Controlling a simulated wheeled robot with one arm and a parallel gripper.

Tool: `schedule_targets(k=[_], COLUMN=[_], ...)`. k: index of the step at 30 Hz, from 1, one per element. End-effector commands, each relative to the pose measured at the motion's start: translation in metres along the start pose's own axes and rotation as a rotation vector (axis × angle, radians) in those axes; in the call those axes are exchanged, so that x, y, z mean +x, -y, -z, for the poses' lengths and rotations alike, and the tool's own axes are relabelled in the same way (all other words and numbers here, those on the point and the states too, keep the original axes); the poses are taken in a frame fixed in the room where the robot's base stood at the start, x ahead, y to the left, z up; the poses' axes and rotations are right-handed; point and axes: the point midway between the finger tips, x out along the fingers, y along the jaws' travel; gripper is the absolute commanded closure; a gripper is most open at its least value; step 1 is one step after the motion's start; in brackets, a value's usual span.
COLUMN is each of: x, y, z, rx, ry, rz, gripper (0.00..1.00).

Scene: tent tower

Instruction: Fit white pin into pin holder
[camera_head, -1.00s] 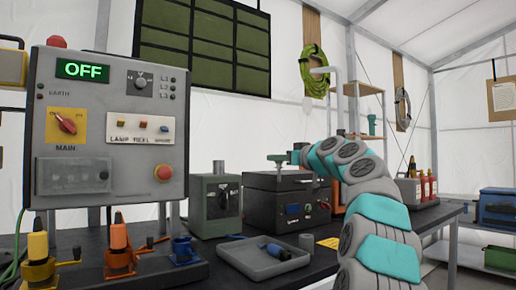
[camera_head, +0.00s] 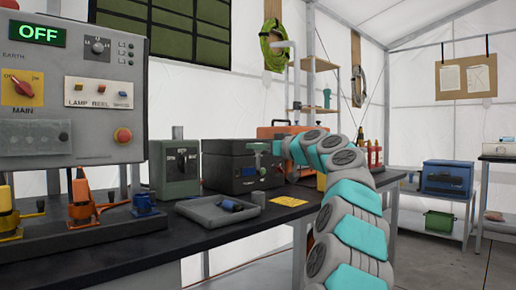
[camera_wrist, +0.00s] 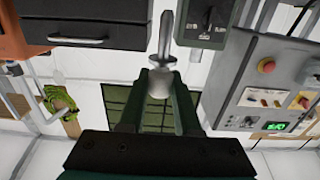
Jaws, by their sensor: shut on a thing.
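My gripper (camera_wrist: 161,74) is shut on the white pin (camera_wrist: 159,84). The pin's white body sits between the dark green fingers in the wrist view, and its long grey metal tip points to the top of that picture. In the head view my arm's end (camera_head: 283,149) is above the bench beside the black case (camera_head: 232,168); the pin cannot be made out there. A row of fittings stands at the bench's left: a yellow plug (camera_head: 6,205), an orange plug (camera_head: 81,196) and a blue socket (camera_head: 143,205). I cannot tell which thing is the pin holder.
A control panel (camera_head: 73,145) reading OFF stands behind the row. A green-grey box (camera_head: 174,167) and a grey tray (camera_head: 205,214) with a blue tool are on the bench. A blue box (camera_head: 447,178) stands on a table at right. Floor is open at front right.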

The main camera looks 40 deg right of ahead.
Motion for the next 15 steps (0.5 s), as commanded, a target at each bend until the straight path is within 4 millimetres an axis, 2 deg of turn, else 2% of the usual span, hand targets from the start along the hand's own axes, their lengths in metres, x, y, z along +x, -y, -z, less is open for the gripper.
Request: schedule_targets(k=[15], x=[0.0], y=[0.0], z=[-0.041], rx=[-0.001], ry=[-0.001], rz=[0.0], gripper=[1.0])
